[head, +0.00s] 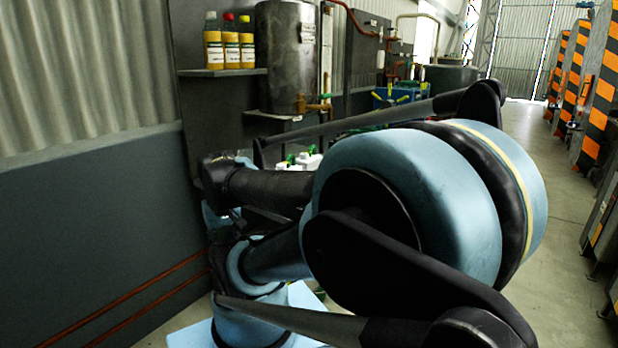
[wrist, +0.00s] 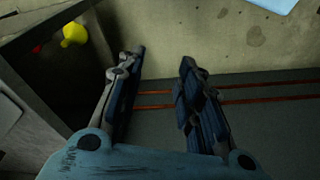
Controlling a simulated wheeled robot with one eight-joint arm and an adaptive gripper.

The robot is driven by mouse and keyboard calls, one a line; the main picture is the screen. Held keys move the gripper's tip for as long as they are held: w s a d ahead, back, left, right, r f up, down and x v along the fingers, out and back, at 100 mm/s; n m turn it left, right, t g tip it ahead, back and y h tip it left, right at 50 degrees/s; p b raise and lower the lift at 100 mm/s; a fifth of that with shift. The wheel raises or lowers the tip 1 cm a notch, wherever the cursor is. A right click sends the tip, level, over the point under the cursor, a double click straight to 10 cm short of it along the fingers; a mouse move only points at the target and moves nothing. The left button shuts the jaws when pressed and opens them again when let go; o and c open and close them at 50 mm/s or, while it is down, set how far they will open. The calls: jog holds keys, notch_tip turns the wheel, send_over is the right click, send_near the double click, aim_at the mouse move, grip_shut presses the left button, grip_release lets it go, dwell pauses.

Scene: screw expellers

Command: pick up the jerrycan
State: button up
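White containers with green caps (head: 308,160) show in the head view, partly hidden behind my arm. One may be the jerrycan, but I cannot tell. In the wrist view my gripper (wrist: 162,60) is open, with its two dark fingers apart and nothing between them. Its fingers are over a dark grey surface with two copper pipes and a stained pale floor. A small yellow object (wrist: 74,34) is in the shadow at the upper left of the wrist view, apart from the fingers; I cannot tell what it is.
In the head view several yellow-labelled bottles (head: 231,45) stand on a wall shelf (head: 222,72) beside a dark metal tank (head: 285,55). Copper pipes (head: 140,300) run along the grey wall at left. Striped orange-black machines (head: 575,85) line the right. The aisle floor (head: 545,140) is clear.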

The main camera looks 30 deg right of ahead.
jog(key=o, duration=1.2)
jog(key=shift+s+d+r+m, duration=0.1)
jog(key=shift+d+r+m, duration=0.15)
jog(key=shift+r, duration=0.3)
jog(key=shift+d+r+m, duration=0.1)
jog(key=shift+r+m, duration=0.25)
jog(key=shift+r, duration=0.15)
jog(key=o, duration=0.4)
jog(key=w+d+r+m, duration=0.3)
jog(key=w+r+m, duration=0.2)
jog(key=shift+r, duration=0.4)
jog(key=w+d+r+m+y, duration=0.1)
jog(key=w+d+r+m, duration=0.8)
jog(key=d+m, duration=0.1)
jog(key=w+d+r+m+t, duration=0.1)
jog(key=d+r+m, duration=0.3)
jog(key=d, duration=0.6)
jog(key=w+d+r+m, duration=0.1)
jog(key=d+r+m, duration=0.1)
jog(key=d+m, duration=0.6)
jog(key=w+d+r+m+t, duration=0.1)
jog(key=d+r+m, duration=0.25)
jog(key=d, duration=0.75)
jog(key=shift+y, duration=0.3)
jog(key=x, duration=1.2)
jog(key=shift+s+d+f, duration=0.15)
jog(key=shift+f, duration=0.2)
jog(key=shift+x, duration=2.6)
